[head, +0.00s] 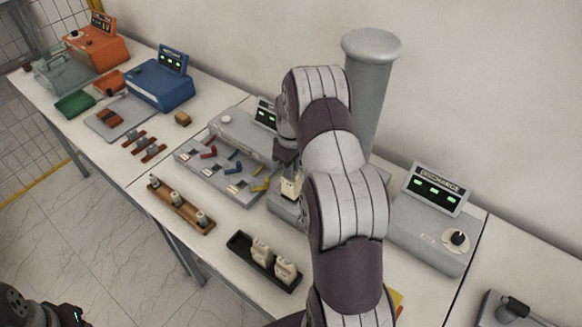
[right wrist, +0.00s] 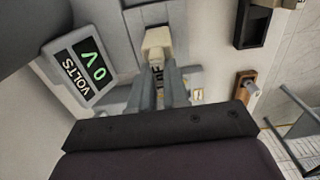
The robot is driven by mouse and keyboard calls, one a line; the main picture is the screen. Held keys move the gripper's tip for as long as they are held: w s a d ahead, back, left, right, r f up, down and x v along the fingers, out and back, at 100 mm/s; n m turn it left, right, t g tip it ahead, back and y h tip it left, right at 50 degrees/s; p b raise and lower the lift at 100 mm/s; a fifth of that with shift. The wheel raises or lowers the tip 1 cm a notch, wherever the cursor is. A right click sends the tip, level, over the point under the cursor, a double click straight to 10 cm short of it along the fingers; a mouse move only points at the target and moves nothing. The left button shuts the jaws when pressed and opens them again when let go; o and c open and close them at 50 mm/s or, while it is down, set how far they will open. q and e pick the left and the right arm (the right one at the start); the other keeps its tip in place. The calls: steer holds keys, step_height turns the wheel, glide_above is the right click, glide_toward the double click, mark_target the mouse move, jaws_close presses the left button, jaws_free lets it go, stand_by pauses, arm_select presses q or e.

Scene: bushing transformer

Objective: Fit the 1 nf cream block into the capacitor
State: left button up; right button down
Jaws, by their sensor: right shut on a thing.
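My right gripper (head: 289,163) is shut on a cream block (head: 291,187), partly hidden behind my arm in the head view. In the right wrist view the two grey fingers of my right gripper (right wrist: 160,85) hold the cream block (right wrist: 157,42) by its near end. The block is at the grey device (right wrist: 190,55) that I take as the capacitor. I cannot tell whether the block is seated or just above. In the head view a tall grey column (head: 370,85) stands behind my arm. Its base is mostly hidden. Only a dark part of my left arm shows, lower left.
A black tray (head: 238,243) with two more cream blocks (head: 285,270) lies near the front edge. A wooden rack (head: 180,207) with small parts and a grey panel with coloured levers (head: 232,168) are to the left. A discharge unit (head: 430,228) stands right.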

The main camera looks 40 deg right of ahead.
steer(key=shift+f+b, duration=1.95)
steer(key=shift+f, duration=1.1)
steer(key=c, duration=1)
jaws_free()
steer(key=shift+c, duration=0.2)
step_height(320, 180, up, 6)
steer(key=b, duration=0.2)
steer(key=shift+w+r+b, duration=0.1)
steer(key=shift+r+b, duration=0.15)
steer(key=shift+b, duration=0.1)
step_height(320, 180, up, 6)
steer(key=p, duration=0.3)
steer(key=shift+r, duration=0.2)
steer(key=shift+f, duration=0.1)
